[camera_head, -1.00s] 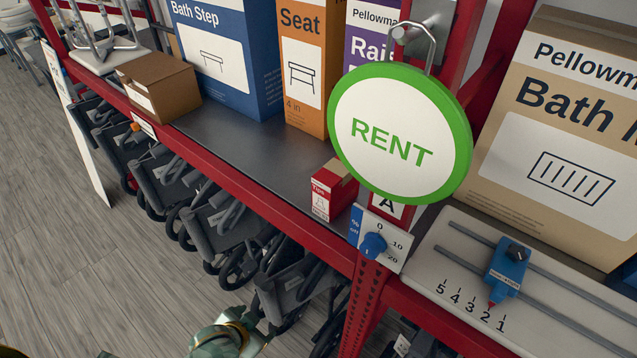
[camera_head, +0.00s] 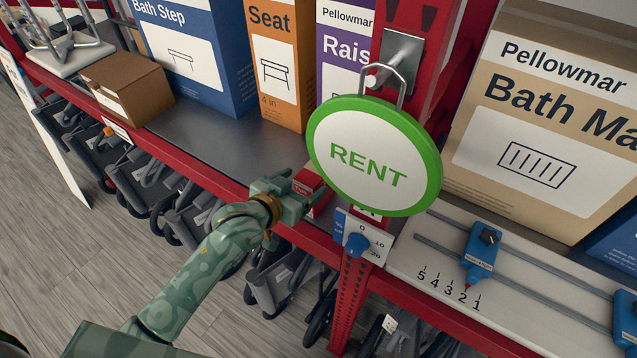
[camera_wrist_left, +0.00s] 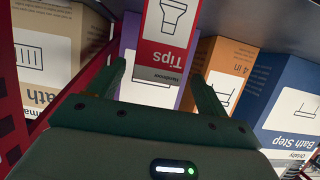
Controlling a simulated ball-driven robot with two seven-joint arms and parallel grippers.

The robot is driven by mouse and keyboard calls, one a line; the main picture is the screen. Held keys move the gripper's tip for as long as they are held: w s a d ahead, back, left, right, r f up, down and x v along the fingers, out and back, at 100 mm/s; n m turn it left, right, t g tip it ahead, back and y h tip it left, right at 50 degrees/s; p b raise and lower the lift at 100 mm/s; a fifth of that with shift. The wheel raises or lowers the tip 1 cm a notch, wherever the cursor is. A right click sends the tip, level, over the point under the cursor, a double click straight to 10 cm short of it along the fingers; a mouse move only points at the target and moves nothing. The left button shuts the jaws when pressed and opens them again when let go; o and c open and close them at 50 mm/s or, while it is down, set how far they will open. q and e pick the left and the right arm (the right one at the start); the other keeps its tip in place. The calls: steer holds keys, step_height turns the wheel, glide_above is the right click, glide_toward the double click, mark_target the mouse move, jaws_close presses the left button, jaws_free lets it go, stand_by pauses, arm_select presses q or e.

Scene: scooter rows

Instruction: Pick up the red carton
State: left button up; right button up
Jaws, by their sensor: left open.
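The red carton (camera_head: 309,180) stands on the grey shelf near its front edge, partly hidden by my left gripper (camera_head: 303,194) in the head view. In the left wrist view the carton (camera_wrist_left: 172,28) appears upside down, with a white panel and the word Tips. My left gripper (camera_wrist_left: 157,72) is open there, its two fingers pointing toward the carton from either side of its lower part. I cannot tell whether they touch it. My right gripper is not in view.
A green-rimmed RENT sign (camera_head: 372,155) hangs close to the right of the carton. Behind stand an orange Seat box (camera_head: 283,70) and a blue Bath Step box (camera_head: 215,50). A brown box (camera_head: 127,88) sits left. The shelf between is bare.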

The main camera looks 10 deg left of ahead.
mark_target(314, 178)
arm_select(q)
steer(key=x, duration=0.5)
steer(key=shift+w+d+f, duration=0.1)
steer(key=shift+d+f, duration=0.2)
steer(key=shift+f, duration=0.1)
steer(key=shift+r, duration=0.1)
steer(key=c, duration=1.2)
